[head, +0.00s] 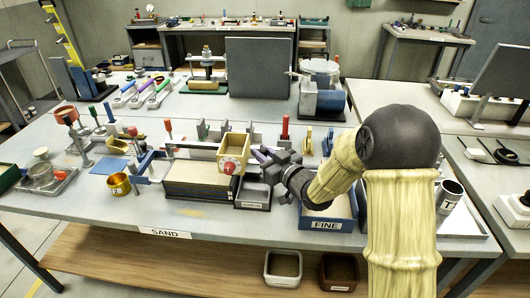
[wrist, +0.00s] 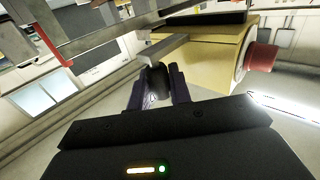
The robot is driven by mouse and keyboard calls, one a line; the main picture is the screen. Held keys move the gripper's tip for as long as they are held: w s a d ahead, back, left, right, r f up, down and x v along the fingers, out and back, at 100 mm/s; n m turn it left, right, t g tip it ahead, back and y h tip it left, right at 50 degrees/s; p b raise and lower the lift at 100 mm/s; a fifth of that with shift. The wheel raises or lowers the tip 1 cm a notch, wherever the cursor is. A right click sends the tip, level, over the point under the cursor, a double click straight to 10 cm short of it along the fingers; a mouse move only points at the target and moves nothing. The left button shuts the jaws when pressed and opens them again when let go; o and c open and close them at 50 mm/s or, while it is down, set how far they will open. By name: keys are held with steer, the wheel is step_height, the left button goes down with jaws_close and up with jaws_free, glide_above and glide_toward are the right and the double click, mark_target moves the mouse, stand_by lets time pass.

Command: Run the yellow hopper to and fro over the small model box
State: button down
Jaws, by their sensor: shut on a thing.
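The yellow hopper (head: 236,143) is an open-topped box with a red knob on its front. It is over the right end of the small model box (head: 200,190), a low dark box with a sand-coloured top. I cannot tell whether hopper and box touch. My gripper (head: 268,163) reaches in from the right, beside the hopper. In the wrist view its purple fingers (wrist: 160,92) are shut on the dark handle at the end of a grey bar on the hopper (wrist: 205,70). The hopper's inside is mostly hidden.
A blue tray marked FINE (head: 327,225) sits under my arm, partly hidden. A small grey tray (head: 253,195) is right of the model box. A brass cup (head: 119,184) and blue clamp stand at its left. Upright tools stand behind. The table's front strip is clear.

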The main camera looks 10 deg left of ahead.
steer(key=shift+d, duration=0.25)
steer(key=c, duration=1.6)
jaws_free()
steer(key=shift+r, duration=0.1)
step_height(320, 180, up, 10)
steer(key=shift+f+p, duration=0.1)
steer(key=shift+p, duration=0.25)
